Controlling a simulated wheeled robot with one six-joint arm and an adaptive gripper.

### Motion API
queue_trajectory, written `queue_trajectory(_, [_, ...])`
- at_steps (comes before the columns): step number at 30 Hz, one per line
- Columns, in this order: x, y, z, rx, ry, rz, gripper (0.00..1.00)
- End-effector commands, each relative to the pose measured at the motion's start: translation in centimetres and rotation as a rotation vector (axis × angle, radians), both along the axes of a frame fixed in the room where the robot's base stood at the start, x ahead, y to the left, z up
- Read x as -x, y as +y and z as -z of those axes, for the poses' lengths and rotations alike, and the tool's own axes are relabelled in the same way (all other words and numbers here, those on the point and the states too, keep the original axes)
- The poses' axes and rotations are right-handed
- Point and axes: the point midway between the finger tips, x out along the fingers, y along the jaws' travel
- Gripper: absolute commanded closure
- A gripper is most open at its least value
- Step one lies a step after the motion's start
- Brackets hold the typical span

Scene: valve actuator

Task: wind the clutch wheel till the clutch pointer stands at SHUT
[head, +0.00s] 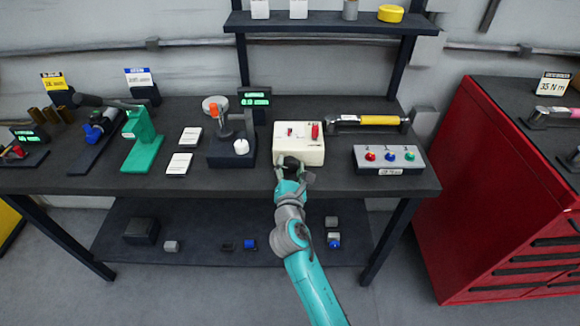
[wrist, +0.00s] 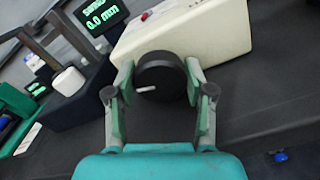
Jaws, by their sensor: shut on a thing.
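The valve actuator is a cream box (head: 299,143) on the dark bench, just right of the bench's middle. Its clutch wheel is a black round knob (wrist: 160,77) with a white mark, on the box's front face. In the wrist view the white mark points left, slightly tilted. My gripper (head: 289,164) is at the front of the box, and in the wrist view its two fingers (wrist: 161,92) stand on either side of the knob, shut on it. A red part (head: 315,131) shows on the box top. The clutch pointer and its lettering are too small to read.
Left of the box stands a dark gauge stand (head: 231,150) with a green display (head: 255,97). To the right are a grey box with coloured buttons (head: 389,158) and a yellow-handled tool (head: 379,120). The bench front edge lies below my gripper.

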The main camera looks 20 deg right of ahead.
Motion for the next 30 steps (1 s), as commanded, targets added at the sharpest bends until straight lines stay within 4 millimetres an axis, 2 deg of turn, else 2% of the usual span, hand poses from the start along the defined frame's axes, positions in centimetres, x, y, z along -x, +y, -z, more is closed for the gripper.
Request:
queue_trajectory(11, [0.03, -0.05, 0.05, -0.142, -0.046, 0.000, 0.82])
queue_trajectory(26, [0.03, -0.05, 0.06, -0.157, -0.051, 0.001, 0.82])
queue_trajectory(27, [0.03, -0.05, 0.06, -0.157, -0.051, 0.001, 0.37])
queue_trajectory(29, [0.03, -0.05, 0.06, -0.157, -0.051, 0.001, 0.22])
queue_trajectory(30, [0.03, -0.05, 0.06, -0.157, -0.051, 0.001, 0.22])
